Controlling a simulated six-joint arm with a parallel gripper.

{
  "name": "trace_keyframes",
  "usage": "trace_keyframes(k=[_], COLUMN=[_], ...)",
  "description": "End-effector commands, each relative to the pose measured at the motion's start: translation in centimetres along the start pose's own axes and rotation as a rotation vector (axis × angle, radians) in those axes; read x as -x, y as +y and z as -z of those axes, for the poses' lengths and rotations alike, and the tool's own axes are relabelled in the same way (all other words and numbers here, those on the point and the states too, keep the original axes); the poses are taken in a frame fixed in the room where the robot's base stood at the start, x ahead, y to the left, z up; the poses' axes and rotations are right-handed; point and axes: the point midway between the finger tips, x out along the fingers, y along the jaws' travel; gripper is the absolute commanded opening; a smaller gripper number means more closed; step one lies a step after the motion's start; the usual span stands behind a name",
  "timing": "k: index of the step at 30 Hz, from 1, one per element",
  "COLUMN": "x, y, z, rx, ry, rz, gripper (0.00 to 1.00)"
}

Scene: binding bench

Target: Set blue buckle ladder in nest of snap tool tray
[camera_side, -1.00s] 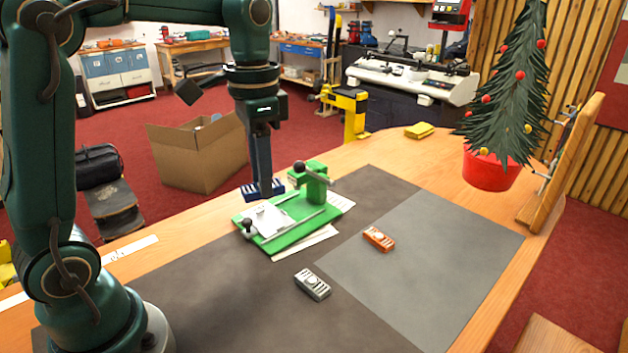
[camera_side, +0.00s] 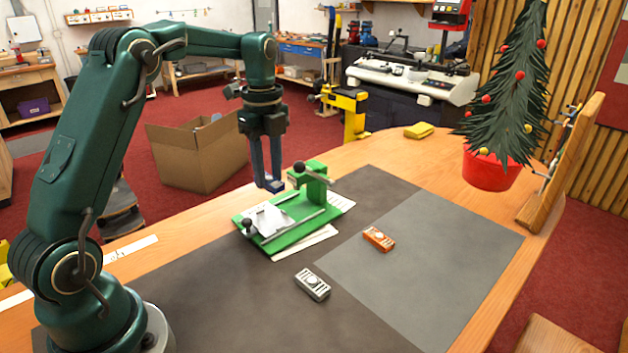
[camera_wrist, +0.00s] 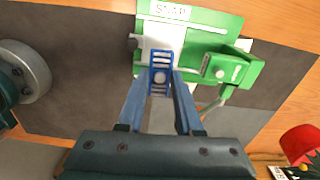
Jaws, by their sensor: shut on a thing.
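The blue buckle ladder (camera_side: 273,186) is held between the fingertips of my gripper (camera_side: 268,178), which is shut on it. In the wrist view the slotted blue ladder (camera_wrist: 161,62) lies lengthwise between the two blue fingers. The snap tool tray (camera_side: 283,238) is a green base on the bench with a green press post at its far end. Its pale metal nest (camera_side: 268,219) looks empty in the side view. The ladder is above the tray, apart from it in the side view. In the wrist view it overlaps part of the nest (camera_wrist: 150,42).
The grey mat (camera_side: 430,250) is mostly clear.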

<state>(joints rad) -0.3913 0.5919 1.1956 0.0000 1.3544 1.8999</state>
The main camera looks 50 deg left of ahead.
Motion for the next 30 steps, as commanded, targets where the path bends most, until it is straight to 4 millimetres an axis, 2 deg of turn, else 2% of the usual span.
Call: trace_keyframes(k=[6, 11, 24, 30], x=[-1.4, -2.3, -6.3, -7.3], y=[-0.3, -0.3, -0.3, -0.3], z=[-1.3, -1.3, -1.3, -1.3], rx=[-0.062, -0.064, -0.063, -0.063], ry=[0.000, 0.001, 0.001, 0.000], rz=[0.000, -0.001, -0.003, -0.001], gripper=[0.00, 0.00, 0.00, 0.00])
